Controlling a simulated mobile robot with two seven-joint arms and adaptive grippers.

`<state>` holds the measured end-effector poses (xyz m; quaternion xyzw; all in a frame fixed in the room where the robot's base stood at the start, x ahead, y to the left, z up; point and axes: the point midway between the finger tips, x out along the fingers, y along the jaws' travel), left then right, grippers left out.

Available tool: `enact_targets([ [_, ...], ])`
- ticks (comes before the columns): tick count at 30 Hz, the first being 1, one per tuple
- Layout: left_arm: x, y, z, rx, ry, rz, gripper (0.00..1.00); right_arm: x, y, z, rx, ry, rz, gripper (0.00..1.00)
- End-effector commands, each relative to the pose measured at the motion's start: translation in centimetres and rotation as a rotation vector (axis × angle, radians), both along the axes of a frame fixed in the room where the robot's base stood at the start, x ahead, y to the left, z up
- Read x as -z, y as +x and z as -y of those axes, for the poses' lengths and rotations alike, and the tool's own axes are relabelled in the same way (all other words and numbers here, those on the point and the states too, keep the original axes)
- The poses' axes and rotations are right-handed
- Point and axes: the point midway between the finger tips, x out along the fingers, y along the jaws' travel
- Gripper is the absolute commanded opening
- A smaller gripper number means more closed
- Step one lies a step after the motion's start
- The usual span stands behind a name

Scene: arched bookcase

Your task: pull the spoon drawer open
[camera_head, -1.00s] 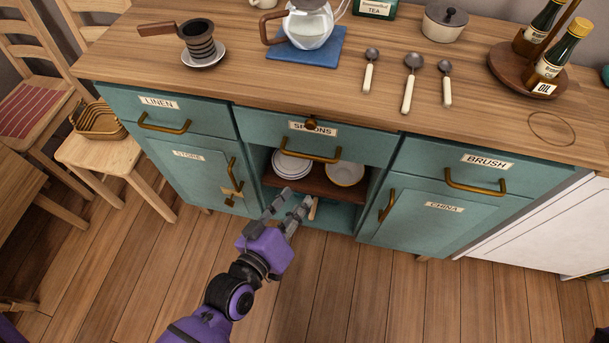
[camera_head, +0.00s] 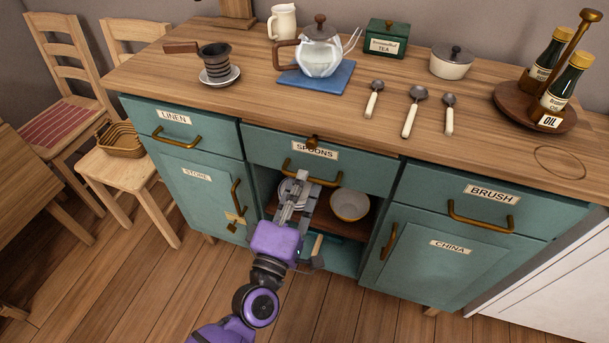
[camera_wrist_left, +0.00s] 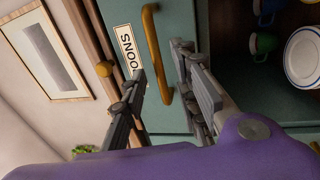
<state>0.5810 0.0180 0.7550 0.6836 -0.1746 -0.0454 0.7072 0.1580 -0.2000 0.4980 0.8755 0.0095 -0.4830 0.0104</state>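The spoon drawer (camera_head: 262,149) is a teal drawer front labelled SPOONS (camera_head: 314,151) in the middle of the sideboard; it looks shut. Its brass bar handle (camera_head: 290,173) is partly hidden by my left gripper (camera_head: 307,181), which is right at it. A brown knob (camera_head: 312,141) sits at the drawer's top edge, overlapping the label. In the left wrist view my left gripper (camera_wrist_left: 160,80) is open, with the brass handle (camera_wrist_left: 152,40) between its fingers; I cannot tell whether they touch it. The knob also shows there (camera_wrist_left: 104,68). My right gripper is not in view.
Below the drawer is an open compartment with plates and a bowl (camera_head: 350,205). The linen drawer (camera_head: 215,135) and brush drawer (camera_head: 420,184) flank it. Three spoons (camera_head: 410,115), a glass teapot (camera_head: 320,55) and an oil stand (camera_head: 510,100) stand or lie on top. Chairs are left.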

Motion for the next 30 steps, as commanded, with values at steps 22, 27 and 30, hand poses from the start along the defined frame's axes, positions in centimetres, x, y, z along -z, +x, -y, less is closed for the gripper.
enact_targets([
  [22, -0.5, 2.8, 0.9, -0.001, 0.003, 0.0, 0.03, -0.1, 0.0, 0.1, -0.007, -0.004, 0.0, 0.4],
  [27, -0.5, 2.8, 0.9, -0.001, 0.003, 0.0, 0.0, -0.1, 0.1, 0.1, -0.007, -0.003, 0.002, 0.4],
  [30, -0.5, 2.8, 0.9, -0.001, 0.003, 0.0, 0.0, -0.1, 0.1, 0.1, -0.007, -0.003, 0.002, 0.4],
])
